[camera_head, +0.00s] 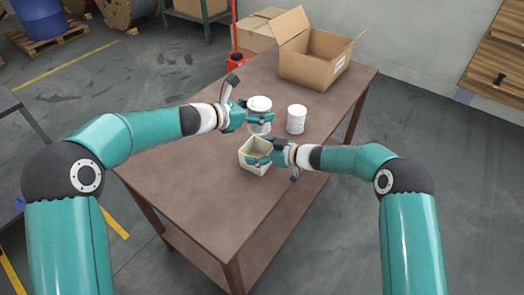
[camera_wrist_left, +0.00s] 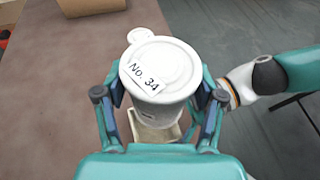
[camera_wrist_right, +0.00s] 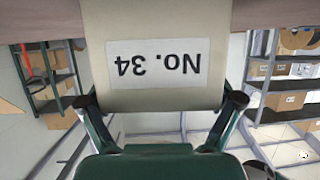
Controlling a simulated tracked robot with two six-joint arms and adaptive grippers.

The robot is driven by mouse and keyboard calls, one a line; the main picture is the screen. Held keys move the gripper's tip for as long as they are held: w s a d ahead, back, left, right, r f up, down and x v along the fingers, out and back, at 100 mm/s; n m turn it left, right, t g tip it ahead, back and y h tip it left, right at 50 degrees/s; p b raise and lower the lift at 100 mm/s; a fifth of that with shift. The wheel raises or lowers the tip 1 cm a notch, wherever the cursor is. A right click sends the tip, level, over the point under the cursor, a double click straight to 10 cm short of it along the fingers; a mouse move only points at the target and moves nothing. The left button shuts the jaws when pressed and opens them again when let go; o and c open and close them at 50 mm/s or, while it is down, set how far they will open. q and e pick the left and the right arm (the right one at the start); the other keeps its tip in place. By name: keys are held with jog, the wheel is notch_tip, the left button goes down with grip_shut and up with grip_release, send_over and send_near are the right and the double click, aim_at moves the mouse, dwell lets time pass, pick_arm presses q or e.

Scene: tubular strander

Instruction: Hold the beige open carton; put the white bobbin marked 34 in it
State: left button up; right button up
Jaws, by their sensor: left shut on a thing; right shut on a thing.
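The white bobbin (camera_head: 259,103) has a round flanged top, and its label in the left wrist view reads No. 34 (camera_wrist_left: 152,66). My left gripper (camera_head: 260,118) is shut on the bobbin, with one finger on either side of it. The beige open carton (camera_head: 251,166) is just in front of the bobbin on the brown table. Part of it shows beneath the bobbin in the left wrist view (camera_wrist_left: 158,133). My right gripper (camera_head: 259,160) is shut on the carton's wall. That wall fills the top of the right wrist view and bears an upside-down No. 34 label (camera_wrist_right: 153,64).
A second white container (camera_head: 296,119) stands on the table (camera_head: 190,175) to the right of the bobbin. A large open cardboard box (camera_head: 310,68) stands at the table's far end. The table's near left part is clear.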

aim_at(249, 130)
pick_arm(q)
jog(key=shift+f, duration=3.4)
pick_arm(e)
jog(key=shift+f, duration=0.15)
pick_arm(q)
jog(key=shift+a, duration=0.4)
jog(key=shift+f, duration=3.2)
jog(key=o, duration=1.3)
jog(key=shift+f, duration=0.15)
jog(key=shift+s, duration=0.1)
jog(key=shift+f, duration=0.1)
jog(key=shift+s, duration=0.15)
